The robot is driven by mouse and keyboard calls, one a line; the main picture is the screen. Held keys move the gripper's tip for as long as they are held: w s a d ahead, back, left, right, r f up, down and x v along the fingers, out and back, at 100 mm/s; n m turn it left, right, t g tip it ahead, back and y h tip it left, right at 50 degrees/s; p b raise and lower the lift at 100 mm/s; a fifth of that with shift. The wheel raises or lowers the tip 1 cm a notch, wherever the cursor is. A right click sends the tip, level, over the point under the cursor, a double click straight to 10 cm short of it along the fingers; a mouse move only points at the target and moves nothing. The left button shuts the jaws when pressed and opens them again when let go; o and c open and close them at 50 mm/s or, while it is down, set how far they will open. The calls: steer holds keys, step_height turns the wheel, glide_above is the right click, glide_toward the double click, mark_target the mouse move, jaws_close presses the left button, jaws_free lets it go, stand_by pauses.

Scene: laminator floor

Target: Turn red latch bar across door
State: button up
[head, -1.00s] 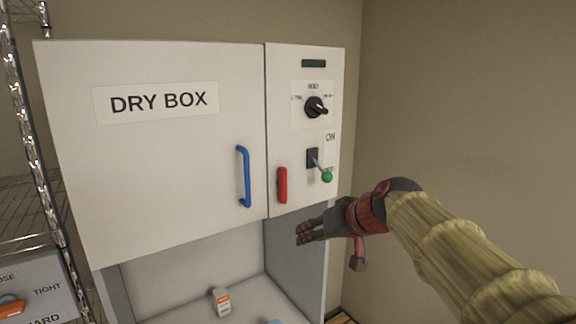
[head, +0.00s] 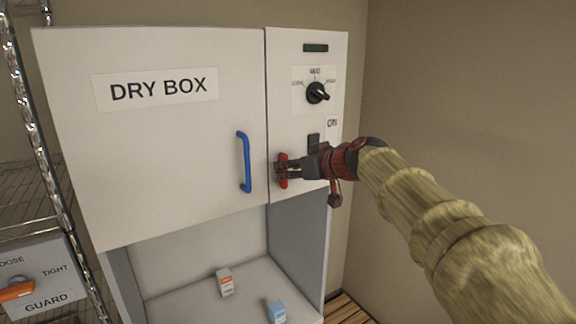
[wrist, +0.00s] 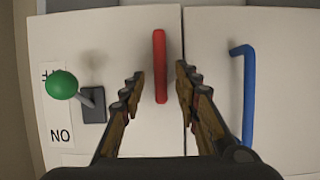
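The red latch bar (head: 283,171) stands upright on the right panel of the dry box, just right of the door seam. It also shows upright in the wrist view (wrist: 160,66). The white door (head: 165,150) is closed and carries a blue handle (head: 244,162). My gripper (head: 283,170) is at the latch bar in the head view. In the wrist view my gripper (wrist: 160,88) is open, with one finger on each side of the bar's lower part and gaps visible on both sides.
A green-knobbed lever (wrist: 62,85) is close to my gripper's left in the wrist view. A black rotary knob (head: 317,93) is above. Below the door is an open bay with a small grey box (head: 225,282) and a blue box (head: 277,311). A wire rack (head: 30,170) stands left.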

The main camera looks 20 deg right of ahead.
steer(key=shift+w+a+f, duration=0.25)
steer(key=shift+w, duration=0.4)
steer(key=c, duration=0.3)
jaws_close()
